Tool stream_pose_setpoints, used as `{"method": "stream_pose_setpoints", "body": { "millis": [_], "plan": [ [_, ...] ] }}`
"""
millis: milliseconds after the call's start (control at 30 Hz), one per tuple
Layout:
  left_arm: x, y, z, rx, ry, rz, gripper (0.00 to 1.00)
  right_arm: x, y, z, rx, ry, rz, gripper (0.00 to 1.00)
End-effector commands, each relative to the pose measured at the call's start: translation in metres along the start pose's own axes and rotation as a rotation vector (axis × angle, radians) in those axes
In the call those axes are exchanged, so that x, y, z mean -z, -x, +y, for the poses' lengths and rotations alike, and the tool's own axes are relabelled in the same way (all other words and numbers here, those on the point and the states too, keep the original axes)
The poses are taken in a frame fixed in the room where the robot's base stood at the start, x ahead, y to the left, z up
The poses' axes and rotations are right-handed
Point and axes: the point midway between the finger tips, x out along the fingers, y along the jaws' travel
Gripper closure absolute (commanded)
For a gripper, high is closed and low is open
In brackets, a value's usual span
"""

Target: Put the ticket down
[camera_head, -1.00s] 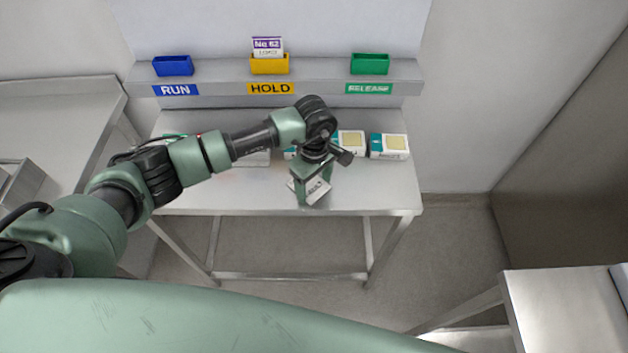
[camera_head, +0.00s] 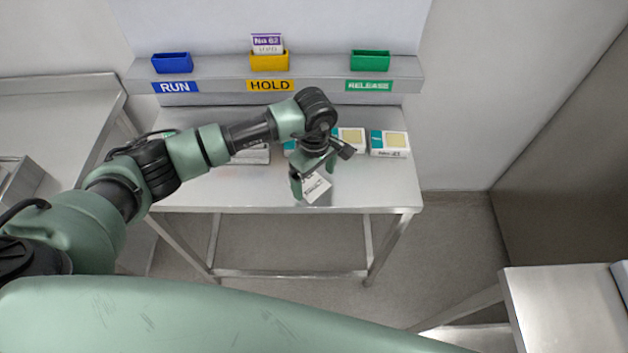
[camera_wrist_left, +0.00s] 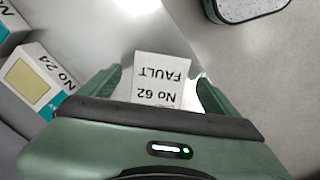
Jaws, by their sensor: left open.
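The white ticket (camera_head: 315,187) lies on the metal table (camera_head: 378,190) near its front edge. In the left wrist view the ticket (camera_wrist_left: 161,82) reads "No 62 FAULT", upside down. My left gripper (camera_head: 312,187) is above the ticket with its fingers spread. In the left wrist view the fingers of my left gripper (camera_wrist_left: 160,88) stand apart on either side of the ticket, not touching it. My right gripper is not in view.
Blue (camera_head: 172,64), yellow (camera_head: 269,63) and green (camera_head: 369,63) bins stand on the back shelf, labelled RUN, HOLD and RELEASE. A purple-topped card (camera_head: 267,43) stands in the yellow bin. White-and-teal boxes (camera_head: 389,144) line the table's back.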

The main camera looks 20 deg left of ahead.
Motion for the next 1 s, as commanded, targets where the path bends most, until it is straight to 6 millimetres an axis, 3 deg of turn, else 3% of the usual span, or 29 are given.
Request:
{"method": "stream_pose_setpoints", "body": {
  "millis": [300,500,700,1000],
  "plan": [
    [0.001,0.065,0.001,-0.005,0.0,0.003,0.09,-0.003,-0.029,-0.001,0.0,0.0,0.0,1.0],
    [0.001,0.096,0.0,-0.002,0.0,0.002,0.09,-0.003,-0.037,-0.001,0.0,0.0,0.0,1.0],
    [0.0,0.107,-0.001,0.001,0.001,0.001,0.09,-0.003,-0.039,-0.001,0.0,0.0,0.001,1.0],
    [0.0,0.107,-0.001,0.001,0.001,0.0,0.09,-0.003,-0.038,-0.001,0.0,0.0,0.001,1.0]
  ]
}}
